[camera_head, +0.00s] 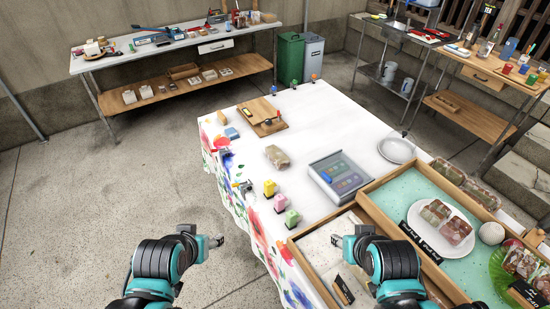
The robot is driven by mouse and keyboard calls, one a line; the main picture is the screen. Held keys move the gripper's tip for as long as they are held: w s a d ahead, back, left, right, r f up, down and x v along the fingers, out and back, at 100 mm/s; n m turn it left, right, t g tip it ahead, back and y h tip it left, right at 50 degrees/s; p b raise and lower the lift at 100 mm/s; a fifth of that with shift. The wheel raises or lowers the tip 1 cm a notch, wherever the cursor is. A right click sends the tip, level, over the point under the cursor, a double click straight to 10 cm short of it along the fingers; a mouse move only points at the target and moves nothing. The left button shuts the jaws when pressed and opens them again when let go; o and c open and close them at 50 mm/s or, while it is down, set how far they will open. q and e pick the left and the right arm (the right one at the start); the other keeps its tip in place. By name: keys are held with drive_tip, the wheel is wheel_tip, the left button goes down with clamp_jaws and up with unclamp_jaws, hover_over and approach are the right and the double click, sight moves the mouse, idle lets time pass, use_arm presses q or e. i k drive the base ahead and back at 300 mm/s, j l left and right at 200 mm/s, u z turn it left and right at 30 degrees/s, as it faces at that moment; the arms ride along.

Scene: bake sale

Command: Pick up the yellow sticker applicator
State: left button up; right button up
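The yellow sticker applicator (269,188) is a small upright block on the white table (315,116), near its left edge. A pink one (280,203) and a green one (292,218) stand in a row in front of it. My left gripper (218,241) is empty, left of the table edge over the floor, apart from the applicators. My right gripper (336,240) is over the wooden tray at the table's front, to the right of and nearer than the applicators. Both grippers are too small here to tell whether they are open.
A grey box with a coloured panel (340,178) lies right of the applicators. A wrapped loaf (278,157) and a wooden board (262,126) lie behind. A mint-lined wooden tray (392,186) with packaged goods fills the front right. A white plate (397,149) sits behind it.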

sight(270, 187)
drive_tip(key=i+j+z, duration=0.4)
drive_tip(key=j, duration=0.2)
drive_tip(key=i+j+z, duration=0.35)
drive_tip(key=j, duration=0.4)
